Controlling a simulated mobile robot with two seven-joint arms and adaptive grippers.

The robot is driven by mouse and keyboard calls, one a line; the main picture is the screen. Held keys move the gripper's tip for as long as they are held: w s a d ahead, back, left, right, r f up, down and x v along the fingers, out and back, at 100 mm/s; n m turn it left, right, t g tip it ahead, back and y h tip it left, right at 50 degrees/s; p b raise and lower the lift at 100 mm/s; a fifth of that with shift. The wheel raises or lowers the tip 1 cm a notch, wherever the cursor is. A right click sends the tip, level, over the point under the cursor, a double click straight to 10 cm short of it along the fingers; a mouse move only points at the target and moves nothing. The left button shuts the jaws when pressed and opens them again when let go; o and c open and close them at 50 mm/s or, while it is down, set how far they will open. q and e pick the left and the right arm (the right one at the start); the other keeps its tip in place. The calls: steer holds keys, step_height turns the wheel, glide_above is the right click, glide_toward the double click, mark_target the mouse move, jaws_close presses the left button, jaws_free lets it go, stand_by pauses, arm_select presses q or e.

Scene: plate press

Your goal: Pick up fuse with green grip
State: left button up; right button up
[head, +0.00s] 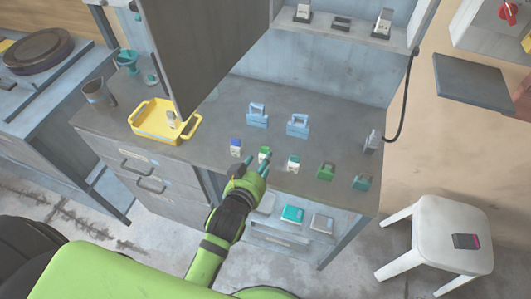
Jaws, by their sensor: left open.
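A small white fuse with a green grip (264,152) stands upright on the grey counter (210,138), in a row of small fuses. My left gripper (257,166) is open, with its fingers pointing at this fuse from the near side. The fingers partly hide its lower part, and I cannot tell whether they touch it. A similar fuse with a blue grip (236,147) stands to its left, and one with a teal-green grip (293,163) to its right. My right gripper is not in view.
Green blocks (326,172) stand farther right on the counter, and light blue handled pieces (257,116) behind. A white stool (435,225) stands at right.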

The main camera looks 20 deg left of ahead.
mark_target(265, 154)
arm_select(q)
steer(key=x, duration=0.3)
steer(key=shift+w+d+f+p, duration=0.1)
steer(key=shift+w+f+p, duration=0.1)
steer(key=shift+p, duration=0.1)
steer(key=shift+w+f, duration=0.2)
steer(key=shift+w, duration=0.05)
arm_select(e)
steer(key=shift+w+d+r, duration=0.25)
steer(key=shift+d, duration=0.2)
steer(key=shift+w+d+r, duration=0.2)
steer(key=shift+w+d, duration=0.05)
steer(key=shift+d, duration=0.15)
arm_select(q)
steer(key=c, duration=0.8)
steer(key=shift+c, duration=0.2)
steer(key=shift+r, duration=0.1)
